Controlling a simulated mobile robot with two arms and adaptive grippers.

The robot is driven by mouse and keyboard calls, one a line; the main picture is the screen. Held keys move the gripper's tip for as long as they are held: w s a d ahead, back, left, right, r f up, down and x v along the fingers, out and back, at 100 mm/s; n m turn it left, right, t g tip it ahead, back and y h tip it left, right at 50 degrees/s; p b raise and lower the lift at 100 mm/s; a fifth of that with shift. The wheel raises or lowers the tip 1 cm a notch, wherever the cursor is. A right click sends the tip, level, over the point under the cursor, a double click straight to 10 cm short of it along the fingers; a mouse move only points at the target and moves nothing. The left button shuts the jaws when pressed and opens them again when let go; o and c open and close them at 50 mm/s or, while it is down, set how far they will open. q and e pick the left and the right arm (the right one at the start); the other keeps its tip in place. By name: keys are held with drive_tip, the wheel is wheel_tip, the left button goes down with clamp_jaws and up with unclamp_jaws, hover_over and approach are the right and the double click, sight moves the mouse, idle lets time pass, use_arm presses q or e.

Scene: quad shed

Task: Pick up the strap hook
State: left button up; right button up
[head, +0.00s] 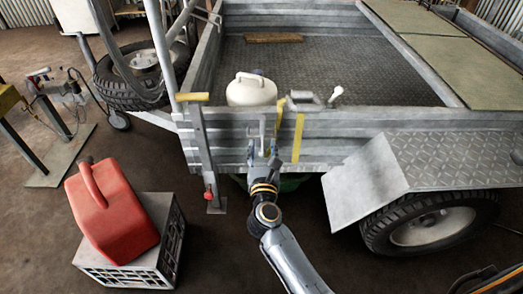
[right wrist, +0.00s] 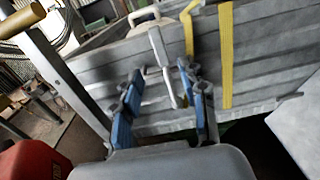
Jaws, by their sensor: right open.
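The strap hook, a pale grey narrow piece (right wrist: 157,47), hangs against the outside of the trailer's ribbed side wall next to a yellow strap (right wrist: 226,60). In the head view the hook (head: 262,128) shows just above my right gripper (head: 262,152). My right gripper, with blue finger pads, is open. In the right wrist view its fingers (right wrist: 160,76) stand on either side of the hook's lower part, with visible gaps. I cannot tell exactly how deep the hook lies between them. My left gripper is not in view.
The grey trailer (head: 335,150) fills the middle, with a sloped fender (head: 365,185) right of my arm. A white canister (head: 251,91) stands inside it. A red fuel can (head: 110,215) sits on a grey crate (head: 170,225) at left. A yellow-topped post (head: 200,140) stands left of the gripper.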

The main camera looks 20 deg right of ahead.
sight(263, 130)
drive_tip(key=x, duration=0.4)
drive_tip(key=b+x, duration=0.1)
drive_tip(key=x, duration=0.4)
drive_tip(key=shift+f, duration=0.15)
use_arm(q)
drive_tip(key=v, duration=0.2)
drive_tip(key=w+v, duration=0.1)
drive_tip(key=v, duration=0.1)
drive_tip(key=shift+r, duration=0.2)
use_arm(e)
clamp_jaws()
